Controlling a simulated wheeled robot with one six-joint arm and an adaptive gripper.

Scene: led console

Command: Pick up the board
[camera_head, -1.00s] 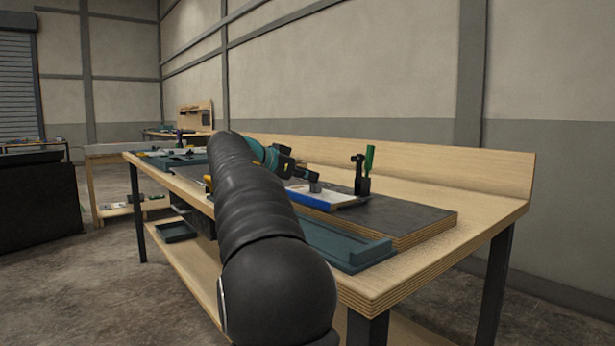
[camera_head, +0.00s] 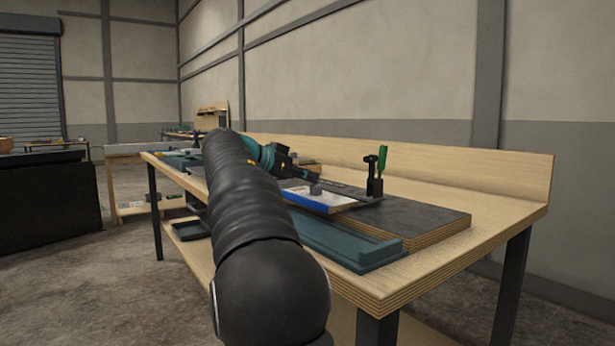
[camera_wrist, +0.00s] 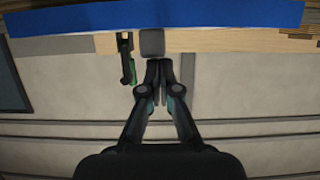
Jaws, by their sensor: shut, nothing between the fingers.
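What looks like the board (camera_head: 318,203) is a flat piece with a white top and a blue front edge. It lies tilted in the picture on the dark work surface of the bench. In the wrist view its blue edge (camera_wrist: 150,18) runs across the top. A small grey block (camera_head: 315,190) shows at the board; the wrist view also shows this block (camera_wrist: 152,43) just beyond my fingertips. My gripper (camera_wrist: 158,66) is shut and empty, its fingertips together and apart from the board. In the head view my arm hides part of the bench.
A clamp with a green handle (camera_head: 378,170) stands upright just behind the board. A teal tray (camera_head: 345,243) lies along the bench's front. The wooden bench top (camera_head: 480,228) is clear at the right. A raised back panel (camera_head: 440,170) runs along the rear.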

